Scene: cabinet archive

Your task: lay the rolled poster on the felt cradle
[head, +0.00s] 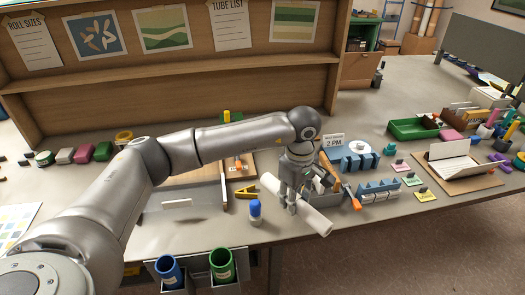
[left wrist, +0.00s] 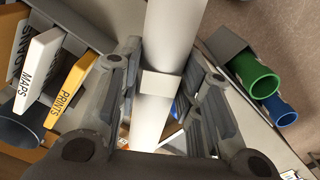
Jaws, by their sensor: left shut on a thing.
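The rolled poster (head: 315,219) is a white tube with a pale band around its middle. My left gripper (head: 289,205) is shut on it near its middle. In the head view the roll slants from upper left to lower right near the table's front edge. In the left wrist view the poster (left wrist: 168,35) runs lengthwise between the two fingers (left wrist: 163,105). Two blue-grey notched blocks, one behind (head: 360,159) and one nearer (head: 378,189), stand right of the gripper; I cannot tell whether either is the felt cradle. My right gripper is not in view.
A blue-capped bottle (head: 255,211) stands left of the poster. Blue (head: 169,270) and green (head: 222,264) tubes hang at the front edge. An orange-tipped tool (head: 354,199) lies close right of the gripper. A green tray (head: 413,129) stands further right.

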